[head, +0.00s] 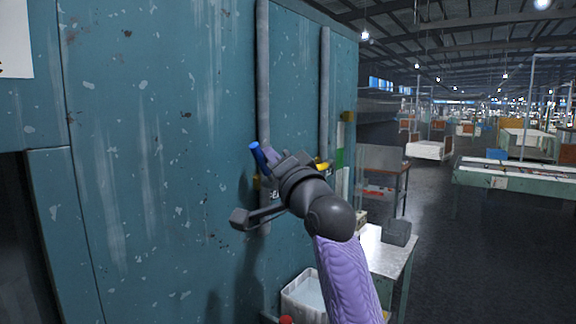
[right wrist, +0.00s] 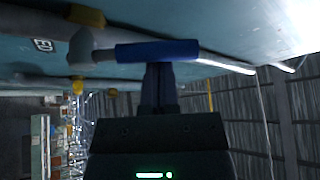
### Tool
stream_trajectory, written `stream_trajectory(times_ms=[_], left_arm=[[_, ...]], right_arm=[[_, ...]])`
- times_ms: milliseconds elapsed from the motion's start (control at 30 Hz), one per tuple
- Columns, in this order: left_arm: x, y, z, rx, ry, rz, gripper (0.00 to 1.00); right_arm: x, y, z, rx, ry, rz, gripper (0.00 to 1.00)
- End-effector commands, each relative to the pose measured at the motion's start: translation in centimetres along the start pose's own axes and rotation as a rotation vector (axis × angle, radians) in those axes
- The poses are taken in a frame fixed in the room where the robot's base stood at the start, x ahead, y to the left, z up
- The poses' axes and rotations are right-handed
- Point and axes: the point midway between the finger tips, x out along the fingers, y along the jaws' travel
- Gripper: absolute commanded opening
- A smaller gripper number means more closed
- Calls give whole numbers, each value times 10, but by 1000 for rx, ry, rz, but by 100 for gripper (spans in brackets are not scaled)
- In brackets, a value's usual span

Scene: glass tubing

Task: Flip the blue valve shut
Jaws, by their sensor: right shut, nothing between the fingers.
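The blue valve handle (head: 258,155) is on the left grey pipe of the teal panel. In the right wrist view the blue handle (right wrist: 157,49) lies roughly along the line of the pipe and joins a grey valve body (right wrist: 82,47). My right gripper (head: 270,157) is shut and empty, with its fingertips at the handle. In the right wrist view the shut fingers (right wrist: 158,75) reach up to the handle's middle; whether they touch it or sit just off it I cannot tell. My gripper hides much of the valve in the head view. My left gripper is out of view.
A second grey pipe (head: 324,95) runs upright to the right, with a yellow handle (head: 325,165) partly behind my gripper. A white bin (head: 302,292) and a table (head: 388,255) with a grey box (head: 397,232) stand below right. Open floor lies further right.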

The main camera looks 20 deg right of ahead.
Motion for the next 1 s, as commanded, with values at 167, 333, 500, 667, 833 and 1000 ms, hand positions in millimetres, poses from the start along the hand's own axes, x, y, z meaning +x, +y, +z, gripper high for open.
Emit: stream_trajectory(times_ms=[167,333,500,667,833,1000], left_arm=[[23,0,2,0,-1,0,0],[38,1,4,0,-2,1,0],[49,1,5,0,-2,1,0],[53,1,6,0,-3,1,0],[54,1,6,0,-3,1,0],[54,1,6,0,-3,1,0]], right_arm=[[-7,4,12,-144,-2,-81,0],[-12,4,20,-284,-2,-163,0],[-17,5,28,-423,-2,-241,0],[-20,6,35,-450,-2,-265,0],[-23,9,40,-449,-3,-264,0],[-25,12,43,-449,-2,-264,0]])
